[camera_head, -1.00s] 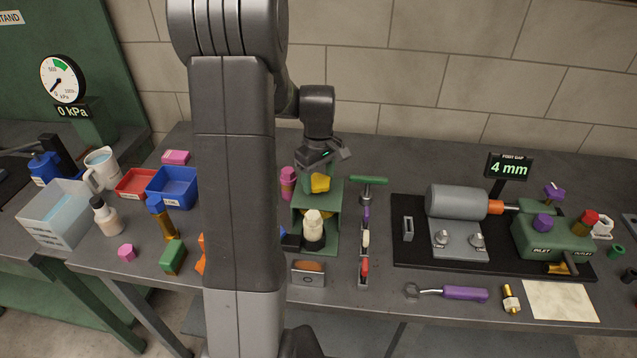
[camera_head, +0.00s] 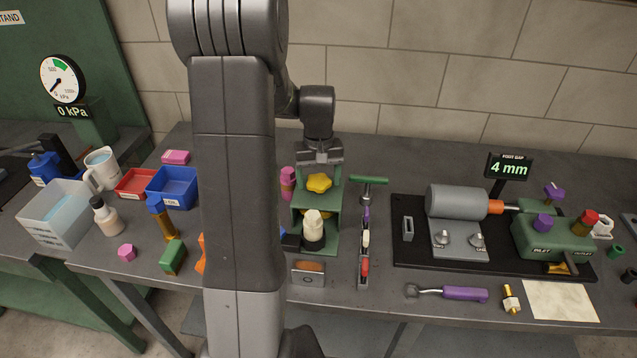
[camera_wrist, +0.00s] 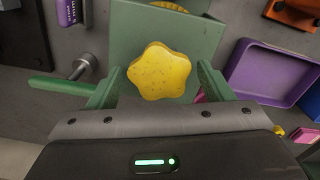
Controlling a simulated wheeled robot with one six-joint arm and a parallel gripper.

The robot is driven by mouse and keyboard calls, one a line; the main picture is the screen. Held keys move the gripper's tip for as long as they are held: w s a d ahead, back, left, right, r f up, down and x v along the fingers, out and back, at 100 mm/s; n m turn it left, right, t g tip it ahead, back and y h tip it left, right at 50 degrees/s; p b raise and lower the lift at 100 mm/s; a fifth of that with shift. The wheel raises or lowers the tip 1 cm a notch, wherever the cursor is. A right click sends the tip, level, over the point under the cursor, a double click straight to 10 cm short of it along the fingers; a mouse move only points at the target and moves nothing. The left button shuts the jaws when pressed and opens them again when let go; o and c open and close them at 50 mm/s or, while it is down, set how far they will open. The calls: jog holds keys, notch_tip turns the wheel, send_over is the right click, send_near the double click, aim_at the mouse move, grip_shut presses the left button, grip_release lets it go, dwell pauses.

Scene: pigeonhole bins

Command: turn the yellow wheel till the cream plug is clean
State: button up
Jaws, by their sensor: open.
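The yellow wheel (camera_head: 319,183), a star-shaped knob, stands at the top of a green fixture (camera_head: 331,214). The cream plug (camera_head: 313,223) stands upright in the fixture's lower front, below the wheel; this view is too small to judge how clean it is. My gripper (camera_head: 319,168) is just above the wheel. In the wrist view, the wheel (camera_wrist: 160,72) sits between the tips of my two green fingers (camera_wrist: 158,78), which are open. A gap shows on each side of the wheel. The plug is not clear in the wrist view.
A green-handled tool (camera_head: 369,180) stands just right of the fixture. A blue bin (camera_head: 173,188) and a red bin (camera_head: 137,184) are on the left. A black mat (camera_head: 408,262) carries a grey motor (camera_head: 457,202) on the right.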

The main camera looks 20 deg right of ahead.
aim_at(319, 180)
jog(key=shift+r+p, duration=2.1)
jog(key=shift+r, duration=1)
jog(key=shift+f, duration=0.1)
notch_tip(319, 180, up, 14)
jog(key=b, duration=0.2)
jog(key=shift+f, duration=0.2)
notch_tip(319, 180, down, 16)
jog(key=shift+f, duration=0.2)
jog(key=shift+r, duration=0.1)
